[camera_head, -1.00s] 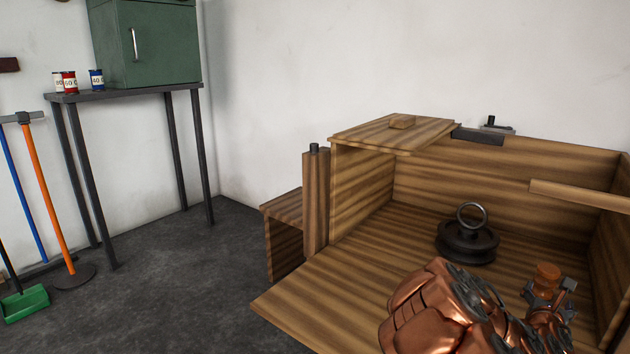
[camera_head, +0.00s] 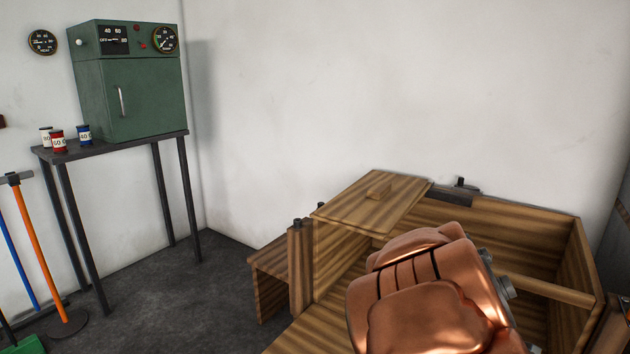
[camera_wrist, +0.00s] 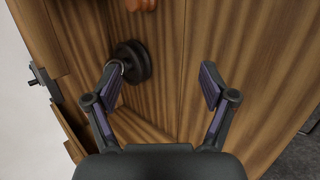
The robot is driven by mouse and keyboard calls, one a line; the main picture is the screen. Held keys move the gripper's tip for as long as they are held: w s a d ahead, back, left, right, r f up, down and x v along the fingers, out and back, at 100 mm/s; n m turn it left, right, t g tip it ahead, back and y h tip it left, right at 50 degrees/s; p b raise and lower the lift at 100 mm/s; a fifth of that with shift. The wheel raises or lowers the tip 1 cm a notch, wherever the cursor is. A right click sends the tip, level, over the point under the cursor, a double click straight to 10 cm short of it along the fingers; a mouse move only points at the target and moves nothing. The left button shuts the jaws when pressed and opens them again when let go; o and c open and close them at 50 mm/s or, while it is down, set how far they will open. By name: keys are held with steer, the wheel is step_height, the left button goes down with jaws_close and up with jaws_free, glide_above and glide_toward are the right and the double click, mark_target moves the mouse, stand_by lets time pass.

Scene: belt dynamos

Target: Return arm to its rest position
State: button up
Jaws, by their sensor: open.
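My copper-coloured arm fills the lower right of the head view in front of the wooden box (camera_head: 520,225), and my gripper is hidden there. In the wrist view my gripper (camera_wrist: 160,84) is open, its two dark fingers spread wide with nothing between them. A dark round pulley with a ring (camera_wrist: 134,63) stands on the wooden surface beyond the left finger. It looks apart from the finger. In the head view my arm hides the pulley. Part of an orange-brown piece (camera_wrist: 140,5) shows at the wrist view's top edge.
A wooden lid with a small block handle (camera_head: 378,190) covers the box's left part. A dark-legged table (camera_head: 110,146) bears a green gauge cabinet (camera_head: 148,95) and small cans (camera_head: 58,141). Long-handled tools (camera_head: 38,250) lean at the left. Dark floor between is clear.

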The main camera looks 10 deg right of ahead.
steer(key=s+a+r+m+g+y+p, duration=0.3)
steer(key=s+a+r+p, duration=0.7)
steer(key=a+r, duration=0.4)
steer(key=s+a+r+m+g+y+p, duration=0.2)
steer(key=s+a+r+m+y+p, duration=0.2)
steer(key=s+a+r+p, duration=0.7)
steer(key=a+r+p, duration=0.2)
steer(key=a+r, duration=0.1)
steer(key=shift+a+m+g+y, duration=0.3)
steer(key=shift+m+g, duration=0.1)
steer(key=shift+c, duration=0.4)
